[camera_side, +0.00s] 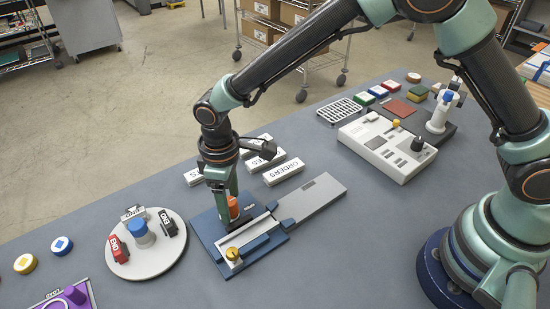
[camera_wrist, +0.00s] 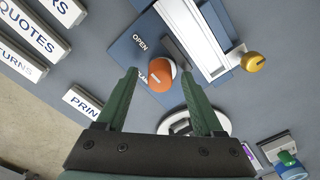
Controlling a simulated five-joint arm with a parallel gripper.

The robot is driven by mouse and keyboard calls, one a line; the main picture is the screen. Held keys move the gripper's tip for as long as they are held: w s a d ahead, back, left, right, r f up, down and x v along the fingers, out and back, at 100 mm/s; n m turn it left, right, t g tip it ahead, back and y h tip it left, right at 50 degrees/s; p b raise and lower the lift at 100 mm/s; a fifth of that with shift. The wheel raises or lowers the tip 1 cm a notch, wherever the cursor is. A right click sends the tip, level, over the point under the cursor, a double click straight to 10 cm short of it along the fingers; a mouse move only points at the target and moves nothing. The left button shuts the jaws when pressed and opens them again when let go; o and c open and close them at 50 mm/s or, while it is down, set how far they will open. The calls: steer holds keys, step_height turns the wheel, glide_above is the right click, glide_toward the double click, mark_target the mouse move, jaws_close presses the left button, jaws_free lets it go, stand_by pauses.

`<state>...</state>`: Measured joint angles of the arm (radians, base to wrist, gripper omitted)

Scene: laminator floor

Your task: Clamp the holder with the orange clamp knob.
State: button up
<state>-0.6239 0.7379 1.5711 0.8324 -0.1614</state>
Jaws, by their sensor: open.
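The orange clamp knob (camera_wrist: 158,80) stands on a blue base in the wrist view, between my open jaws. I cannot tell whether either finger touches it. The base carries the white words OPEN and, partly hidden by the knob, what looks like CLAMP. In the side view the orange knob (camera_side: 233,207) shows just below and between the fingers of my gripper (camera_side: 229,203), which points down over the blue holder base (camera_side: 208,238). A silver rail (camera_wrist: 192,32) runs across the base, with a brass knob (camera_wrist: 254,62) at its end.
A grey plate (camera_side: 318,195) extends right from the holder. White labelled blocks (camera_side: 283,172) lie behind it. A round white turntable (camera_side: 150,260) with red, blue and black pieces stands at left. A white machine (camera_side: 385,150) stands at right. The mat in front of the holder is clear.

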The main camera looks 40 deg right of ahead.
jaws_close()
steer(key=n, duration=0.4)
steer(key=shift+n, duration=0.4)
steer(key=n, duration=0.4)
steer(key=shift+n, duration=0.3)
steer(key=n, duration=0.4)
steer(key=shift+n, duration=2.2)
